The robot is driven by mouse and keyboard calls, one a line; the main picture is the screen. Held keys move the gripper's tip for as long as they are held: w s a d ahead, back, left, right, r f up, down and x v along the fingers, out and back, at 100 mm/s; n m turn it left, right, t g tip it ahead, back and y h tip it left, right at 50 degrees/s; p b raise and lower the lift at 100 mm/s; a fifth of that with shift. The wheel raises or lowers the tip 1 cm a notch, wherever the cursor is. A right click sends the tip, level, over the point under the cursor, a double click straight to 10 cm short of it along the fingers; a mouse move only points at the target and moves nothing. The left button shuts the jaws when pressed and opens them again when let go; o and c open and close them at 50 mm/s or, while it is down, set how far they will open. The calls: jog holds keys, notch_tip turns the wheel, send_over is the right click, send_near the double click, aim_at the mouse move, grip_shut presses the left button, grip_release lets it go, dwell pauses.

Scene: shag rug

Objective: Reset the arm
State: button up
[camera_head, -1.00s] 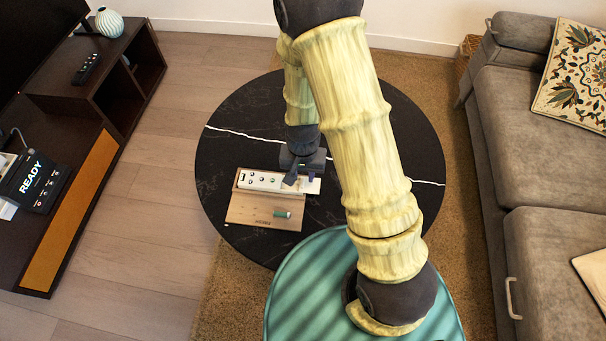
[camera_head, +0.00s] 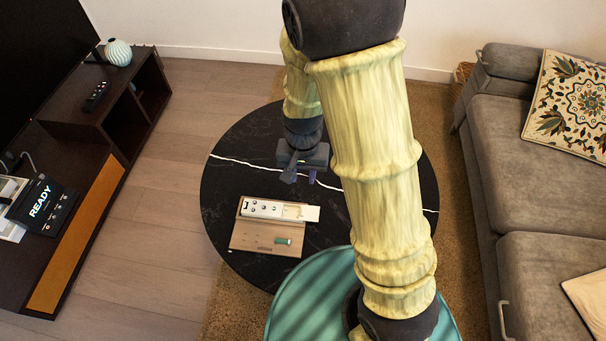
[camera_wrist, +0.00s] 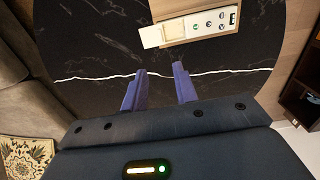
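My arm, in a pale yellow sleeve, reaches over the round black table (camera_head: 235,165). My gripper (camera_head: 300,178) hangs above the table, behind the white remote (camera_head: 262,208) as the head camera sees it. In the wrist view my gripper (camera_wrist: 157,75) has its two purple fingers apart, with only the black tabletop between them. The remote lies on a wooden board (camera_head: 245,238) and also shows in the wrist view (camera_wrist: 205,25), beyond the fingertips and apart from them. A small green battery-like cylinder (camera_head: 284,240) lies on the board.
A dark media cabinet (camera_head: 75,130) stands at the left, with a black remote (camera_head: 97,96), a vase (camera_head: 118,52) and a device reading READY (camera_head: 42,205). A grey sofa (camera_head: 510,150) stands at the right. The wooden floor between cabinet and table is clear.

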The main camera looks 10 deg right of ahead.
dwell(0.4)
jog(key=s+d+r+n+t, duration=0.3)
jog(key=s+d+r, duration=0.2)
jog(key=d+r, duration=0.5)
notch_tip(320, 180, up, 25)
jog(key=p, duration=2.5)
jog(key=shift+p, duration=0.3)
jog(key=shift+s+a, duration=0.1)
